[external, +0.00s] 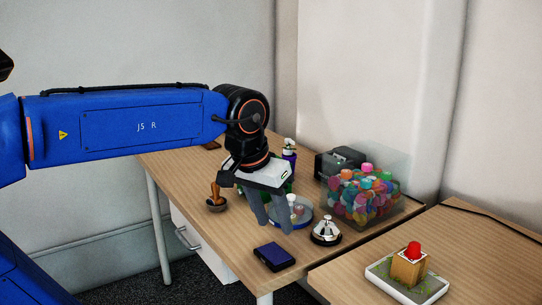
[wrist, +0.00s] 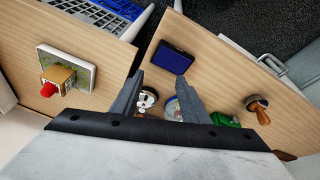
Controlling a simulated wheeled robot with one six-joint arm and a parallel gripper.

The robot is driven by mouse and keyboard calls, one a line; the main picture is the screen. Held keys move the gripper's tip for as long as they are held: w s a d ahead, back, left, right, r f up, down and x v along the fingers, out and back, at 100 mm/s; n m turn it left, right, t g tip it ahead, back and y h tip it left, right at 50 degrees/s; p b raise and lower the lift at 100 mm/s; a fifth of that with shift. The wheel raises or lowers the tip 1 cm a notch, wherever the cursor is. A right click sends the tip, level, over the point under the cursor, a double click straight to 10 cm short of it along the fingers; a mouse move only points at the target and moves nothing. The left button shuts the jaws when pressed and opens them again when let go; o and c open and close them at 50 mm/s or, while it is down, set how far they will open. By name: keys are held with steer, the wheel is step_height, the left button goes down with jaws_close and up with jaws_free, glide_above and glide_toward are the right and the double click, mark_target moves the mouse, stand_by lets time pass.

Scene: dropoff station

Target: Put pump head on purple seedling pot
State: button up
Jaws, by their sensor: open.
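A purple pot (external: 289,161) stands toward the back of the table in the external view, with something white and dark at its top; I cannot tell whether that is a plant or the pump head. A blue-rimmed round dish (external: 303,224) holds small white and pinkish pieces, partly behind a finger. I cannot make out the pump head for certain. My gripper (external: 275,228) is open and empty, pointing down in front of the dish. In the wrist view its fingers (wrist: 160,80) are apart, with the dish (wrist: 172,112) partly hidden between and behind them.
A silver bell (external: 326,231) stands right of the dish, a dark blue pad (external: 274,257) in front, a wooden-handled stamp (external: 216,196) at left. A clear box of colourful pieces (external: 365,195) stands behind right. A red-topped block (external: 409,265) sits on the second table.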

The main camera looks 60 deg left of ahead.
steer(key=s+d+f+m+t, duration=0.1)
steer(key=s+d+f+m, duration=0.2)
steer(key=s+f, duration=0.7)
steer(key=shift+d+f+m, duration=0.4)
steer(key=shift+d, duration=0.05)
steer(key=shift+s, duration=0.1)
stand_by(0.4)
